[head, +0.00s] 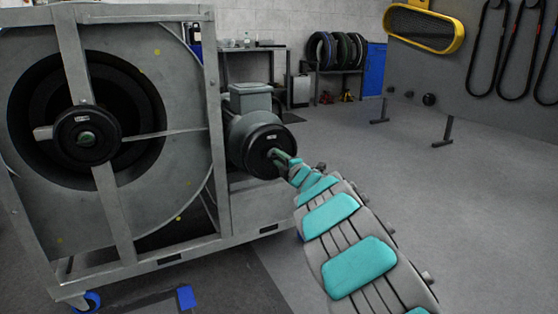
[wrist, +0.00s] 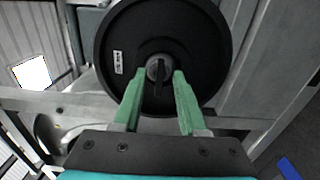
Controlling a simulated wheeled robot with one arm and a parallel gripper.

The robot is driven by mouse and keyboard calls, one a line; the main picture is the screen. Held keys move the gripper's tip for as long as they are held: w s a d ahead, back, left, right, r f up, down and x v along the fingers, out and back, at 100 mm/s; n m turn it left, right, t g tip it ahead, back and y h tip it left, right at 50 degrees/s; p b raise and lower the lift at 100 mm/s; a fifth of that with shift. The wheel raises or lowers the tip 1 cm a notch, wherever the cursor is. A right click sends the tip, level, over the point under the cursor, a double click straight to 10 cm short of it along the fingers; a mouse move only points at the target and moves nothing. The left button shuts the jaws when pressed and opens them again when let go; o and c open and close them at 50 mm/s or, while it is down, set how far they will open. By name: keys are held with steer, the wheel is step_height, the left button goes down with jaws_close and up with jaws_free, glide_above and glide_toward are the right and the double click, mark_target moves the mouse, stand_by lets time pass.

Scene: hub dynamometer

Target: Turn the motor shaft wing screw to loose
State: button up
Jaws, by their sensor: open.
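The motor shaft wing screw (wrist: 158,76) is a small dark knob with a narrow wing at the centre of a black disc (wrist: 205,35). The wing points roughly straight down in the wrist view. My gripper (wrist: 156,76) is open, with its green fingers on either side of the wing screw and a gap visible to each side. I cannot tell whether a finger touches it. In the head view the black disc (head: 250,150) sits on the motor's end, and my gripper (head: 277,155) reaches its centre. The wing screw is hidden there by the gripper.
A grey framed housing (head: 130,245) with a large round opening and another black hub (head: 87,134) stands at left, on blue casters (head: 93,299). Open floor (head: 470,210) lies to the right. A tyre rack (head: 338,72) stands at the back.

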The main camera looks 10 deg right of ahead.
steer(key=shift+s, duration=0.1)
steer(key=v, duration=0.7)
steer(key=shift+s+d+p, duration=0.15)
steer(key=shift+s+p, duration=0.15)
steer(key=shift+p, duration=0.1)
steer(key=shift+r, duration=0.1)
